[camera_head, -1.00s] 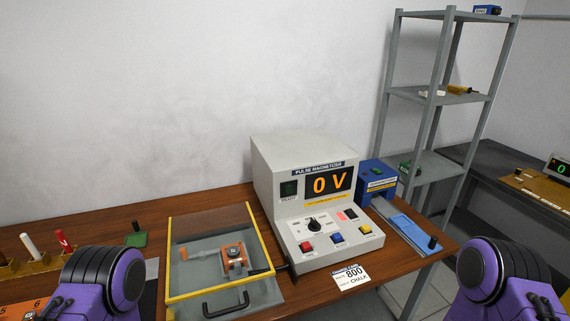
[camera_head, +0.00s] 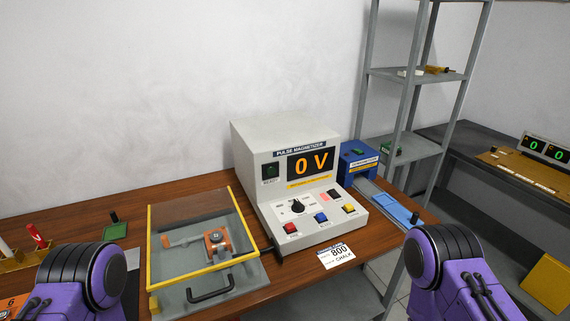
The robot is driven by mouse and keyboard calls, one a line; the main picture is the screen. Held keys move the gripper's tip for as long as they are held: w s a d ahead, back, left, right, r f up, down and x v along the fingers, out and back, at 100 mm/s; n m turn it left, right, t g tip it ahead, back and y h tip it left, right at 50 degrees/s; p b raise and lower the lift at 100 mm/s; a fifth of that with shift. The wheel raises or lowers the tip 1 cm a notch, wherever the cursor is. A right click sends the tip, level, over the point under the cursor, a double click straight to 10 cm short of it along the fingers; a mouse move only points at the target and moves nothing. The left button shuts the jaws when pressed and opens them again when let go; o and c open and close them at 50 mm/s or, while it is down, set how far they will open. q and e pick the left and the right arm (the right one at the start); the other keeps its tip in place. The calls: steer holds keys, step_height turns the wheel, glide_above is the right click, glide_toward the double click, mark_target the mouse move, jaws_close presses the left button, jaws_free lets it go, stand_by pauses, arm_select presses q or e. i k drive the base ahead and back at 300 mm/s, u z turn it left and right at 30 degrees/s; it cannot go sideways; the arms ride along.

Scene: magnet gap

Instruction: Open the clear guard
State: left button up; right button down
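The clear guard (camera_head: 188,208) is a see-through cover with a yellow frame, lying closed over a grey fixture base (camera_head: 262,281) on the wooden bench. Under it sits an orange clamp-like part (camera_head: 217,241). A black handle (camera_head: 211,290) shows at the front of the guard. My left and right arms, purple with black joints, come in at the lower left and lower right. Both of my grippers are out of the picture, so neither fingertips nor any hold can be seen.
The pulse magnetizer (camera_head: 290,185) stands right of the guard, its display reading 0 V. A blue unit (camera_head: 357,163) with a light-blue slide is beside it. A white card (camera_head: 336,256) lies at the bench front. A grey shelf rack (camera_head: 412,75) stands behind right.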

mark_target(241, 223)
steer(key=z, duration=0.05)
steer(key=k, duration=1.15)
steer(key=u, duration=0.75)
steer(key=i, duration=1.05)
steer(key=z, duration=0.65)
